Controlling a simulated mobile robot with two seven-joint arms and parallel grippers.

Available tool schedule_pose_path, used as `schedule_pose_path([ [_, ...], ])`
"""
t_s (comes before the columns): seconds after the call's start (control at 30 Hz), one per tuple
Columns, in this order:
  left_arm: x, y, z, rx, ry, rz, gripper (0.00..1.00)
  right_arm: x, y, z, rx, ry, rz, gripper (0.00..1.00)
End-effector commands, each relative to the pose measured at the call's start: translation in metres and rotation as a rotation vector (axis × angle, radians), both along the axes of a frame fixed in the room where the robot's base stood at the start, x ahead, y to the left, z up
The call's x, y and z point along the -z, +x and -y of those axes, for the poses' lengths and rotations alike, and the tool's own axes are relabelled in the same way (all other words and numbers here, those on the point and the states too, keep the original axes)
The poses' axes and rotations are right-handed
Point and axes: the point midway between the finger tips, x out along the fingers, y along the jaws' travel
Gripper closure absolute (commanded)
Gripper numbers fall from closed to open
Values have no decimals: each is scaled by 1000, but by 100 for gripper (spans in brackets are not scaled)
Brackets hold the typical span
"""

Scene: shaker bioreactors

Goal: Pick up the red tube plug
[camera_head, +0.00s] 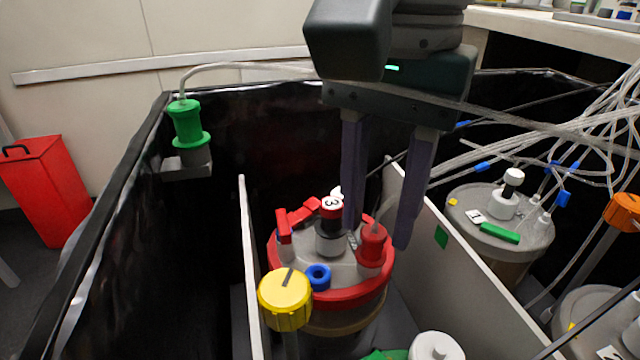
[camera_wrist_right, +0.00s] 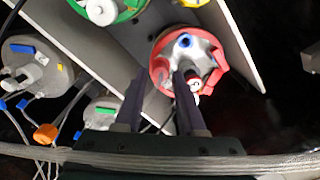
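The red tube plug (camera_head: 372,243) sits upright on the right side of the red-rimmed bioreactor lid (camera_head: 335,298), with a thin tube rising from it. My right gripper (camera_head: 377,238) points down from above, its two dark fingers apart, one on each side of the plug in the head view. I cannot tell how far the fingers are from it in depth. In the right wrist view the open fingers (camera_wrist_right: 158,80) reach toward the red-rimmed vessel (camera_wrist_right: 187,45). My left gripper is not in view.
A yellow knob (camera_head: 285,298) and a blue ring (camera_head: 318,277) are in front. Pale partitions flank the vessel. A green plug (camera_head: 187,122) sits in a wall holder (camera_head: 185,168). Loose tubes hang at right.

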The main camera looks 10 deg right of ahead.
Motion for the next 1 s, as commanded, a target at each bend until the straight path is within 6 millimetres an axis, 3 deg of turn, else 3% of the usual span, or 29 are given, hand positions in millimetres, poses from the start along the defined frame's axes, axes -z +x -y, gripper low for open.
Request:
schedule_pose_path([
  [0.03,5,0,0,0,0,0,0,12,0,-1,1,-1,-4,61],
  [0.17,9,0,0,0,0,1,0,30,0,-1,0,1,-2,61],
  [0.4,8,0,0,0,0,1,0,32,0,-1,-1,1,-1,61],
  [0.73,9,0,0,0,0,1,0,32,0,-1,-1,1,0,98],
  [1.0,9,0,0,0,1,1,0,32,0,-1,-1,1,0,100],
])
